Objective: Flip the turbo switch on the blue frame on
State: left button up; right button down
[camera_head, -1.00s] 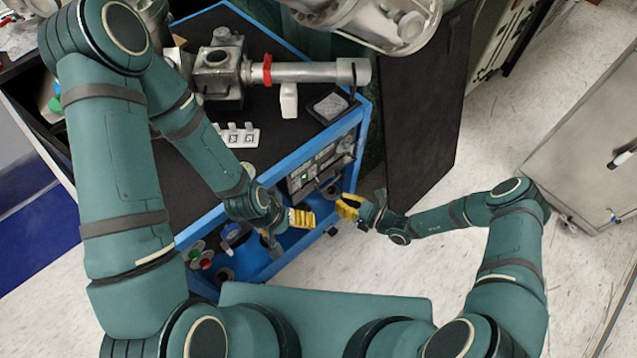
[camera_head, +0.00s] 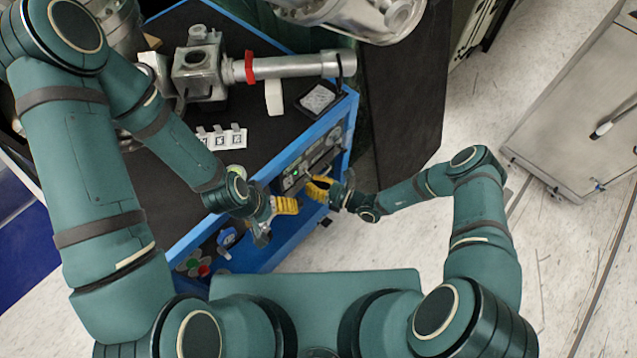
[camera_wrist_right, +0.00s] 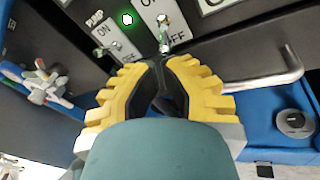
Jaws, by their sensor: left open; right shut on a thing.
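The blue frame (camera_head: 200,233) is a cart with a black top. Its dark control panel (camera_head: 310,165) faces the floor side. In the right wrist view, a metal toggle switch (camera_wrist_right: 163,34) on a white ON/OFF plate stands just beyond my fingertips; no turbo label is readable. Another toggle (camera_wrist_right: 106,50) is on the plate marked PUMP, beside a lit green lamp (camera_wrist_right: 127,19). My right gripper (camera_head: 318,187), with yellow fingers, is shut close to the panel; what it grips is hidden between the fingers (camera_wrist_right: 158,68). My left gripper (camera_head: 284,205) is open beside it, apart from the panel.
A bent metal handle (camera_wrist_right: 268,75) sticks out by the right finger. A metal pipe assembly (camera_head: 290,66) stands on the cart top. The floor (camera_head: 420,270) between cart and grey cabinet (camera_head: 590,130) is open.

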pick_arm(q)
jog(key=shift+w+a, duration=0.3)
jog(key=shift+w, duration=0.05)
pick_arm(e)
jog(key=shift+x, duration=0.9)
pick_arm(q)
jog(key=shift+s, duration=0.15)
pick_arm(e)
jog(key=shift+w, duration=0.1)
jog(key=shift+s+r+h, duration=0.15)
jog(key=shift+s+h, duration=0.05)
jog(key=shift+h, duration=0.1)
pick_arm(q)
jog(key=shift+s+r, duration=0.15)
jog(key=shift+s, duration=0.65)
pick_arm(e)
jog(key=shift+w+d, duration=0.1)
